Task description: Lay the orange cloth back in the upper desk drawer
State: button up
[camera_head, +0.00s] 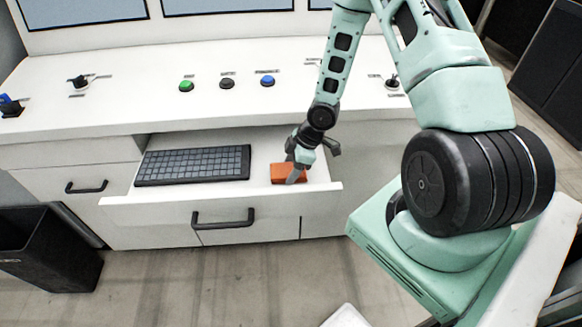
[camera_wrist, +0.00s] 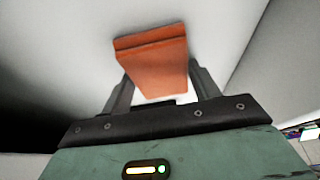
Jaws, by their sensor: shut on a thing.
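The orange cloth (camera_head: 283,173) is a small folded rectangle at the right side of the open upper desk drawer (camera_head: 225,208). My gripper (camera_head: 297,172) reaches down into the drawer and is shut on the cloth. In the wrist view the cloth (camera_wrist: 155,60) sits between the two fingers (camera_wrist: 160,88) and extends beyond their tips. A pale surface lies behind it. I cannot tell whether the cloth touches the drawer floor.
A dark keyboard (camera_head: 193,165) fills the left part of the drawer. Green (camera_head: 186,86), black (camera_head: 227,83) and blue (camera_head: 267,81) buttons sit on the desk above. A black bin (camera_head: 50,250) stands at the lower left.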

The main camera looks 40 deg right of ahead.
jog(key=shift+f, duration=0.1)
jog(key=o, duration=0.9)
jog(key=p+v, duration=0.4)
jog(key=v, duration=0.8)
jog(key=s+a+r+m+g+h, duration=0.1)
jog(key=s+a+r+h, duration=0.15)
jog(key=a+r, duration=0.5)
jog(key=s+a+r+m+g+h, duration=0.1)
jog(key=s+a+r, duration=0.2)
jog(key=a+r, duration=0.5)
jog(key=shift+m+y, duration=0.35)
jog(key=shift+m, duration=0.45)
jog(key=s+a+r, duration=0.2)
jog(key=s+a, duration=0.2)
jog(key=s+a+r, duration=0.2)
jog(key=s+a, duration=0.1)
jog(key=s, duration=0.2)
jog(key=s+a+r, duration=0.2)
jog(key=s+a, duration=0.2)
jog(key=shift+s+a+r, duration=0.2)
jog(key=shift+s+a, duration=0.05)
jog(key=shift+a, duration=0.1)
